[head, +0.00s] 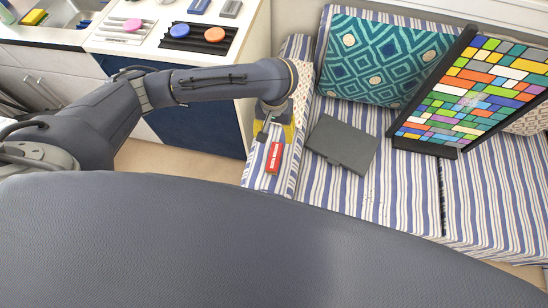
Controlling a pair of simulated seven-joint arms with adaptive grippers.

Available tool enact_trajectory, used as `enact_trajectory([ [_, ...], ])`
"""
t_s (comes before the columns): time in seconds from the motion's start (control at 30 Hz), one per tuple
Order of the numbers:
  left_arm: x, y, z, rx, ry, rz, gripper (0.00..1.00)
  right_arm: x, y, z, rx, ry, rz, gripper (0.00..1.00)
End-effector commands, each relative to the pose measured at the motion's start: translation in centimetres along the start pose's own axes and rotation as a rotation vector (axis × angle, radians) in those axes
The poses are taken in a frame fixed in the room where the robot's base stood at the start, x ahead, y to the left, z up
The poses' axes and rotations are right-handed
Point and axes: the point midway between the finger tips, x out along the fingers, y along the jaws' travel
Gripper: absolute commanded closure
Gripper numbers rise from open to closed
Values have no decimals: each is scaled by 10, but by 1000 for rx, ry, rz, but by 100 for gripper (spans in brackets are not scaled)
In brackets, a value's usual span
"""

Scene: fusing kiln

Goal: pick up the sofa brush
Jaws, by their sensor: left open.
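My left gripper (271,128) is open and points down over the striped sofa arm. Just below its fingers in the picture, a small red thing with white marks (273,158) lies on the striped cloth; it may be the sofa brush, but it is too small to be sure. A yellow piece (289,132) shows beside the fingers, partly hidden by the gripper. I cannot tell whether the fingers touch either one. My right gripper is not in view.
The striped sofa (400,200) holds a flat grey case (342,144), a teal patterned cushion (385,60) and a black-framed coloured mosaic panel (480,88). At left, a white counter (150,45) carries a black tray (198,38) with blue and orange discs. A large dark grey surface fills the front.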

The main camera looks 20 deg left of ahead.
Motion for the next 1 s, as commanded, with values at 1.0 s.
enact_trajectory([
  [1.0,116,0,0,-2,-1,1,34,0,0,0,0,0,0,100],
])
